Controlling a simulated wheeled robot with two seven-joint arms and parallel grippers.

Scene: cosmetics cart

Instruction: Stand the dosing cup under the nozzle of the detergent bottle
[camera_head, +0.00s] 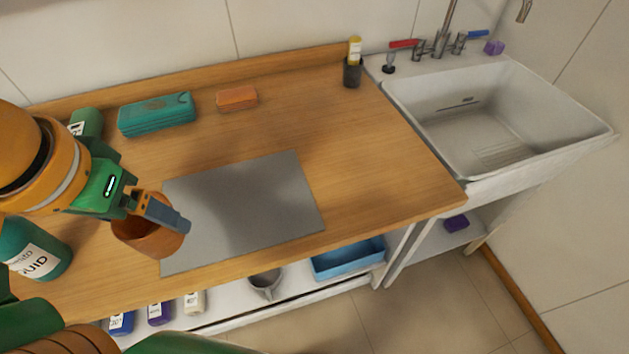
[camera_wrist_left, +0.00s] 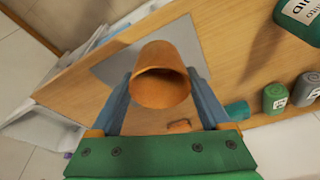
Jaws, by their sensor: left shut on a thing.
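An orange-brown dosing cup (camera_head: 140,241) is held by my left gripper (camera_head: 170,212) above the left front of the wooden counter. In the left wrist view, the cup (camera_wrist_left: 161,88) sits between the two blue-grey fingers, its open mouth towards the camera. The dark green detergent bottle (camera_head: 37,250) stands at the left edge of the head view, left of the cup and apart from it. The same bottle appears cut off at the upper right of the left wrist view (camera_wrist_left: 300,14). Its nozzle cannot be made out. My right gripper is not in view.
A grey mat (camera_head: 245,205) lies bare on the counter. Behind are a teal case (camera_head: 157,115), an orange block (camera_head: 237,98), a green bottle (camera_head: 88,122) and a dark holder (camera_head: 352,73). A sink (camera_head: 490,120) is at right. Below are a blue tray (camera_head: 348,260) and grey mug (camera_head: 265,284).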

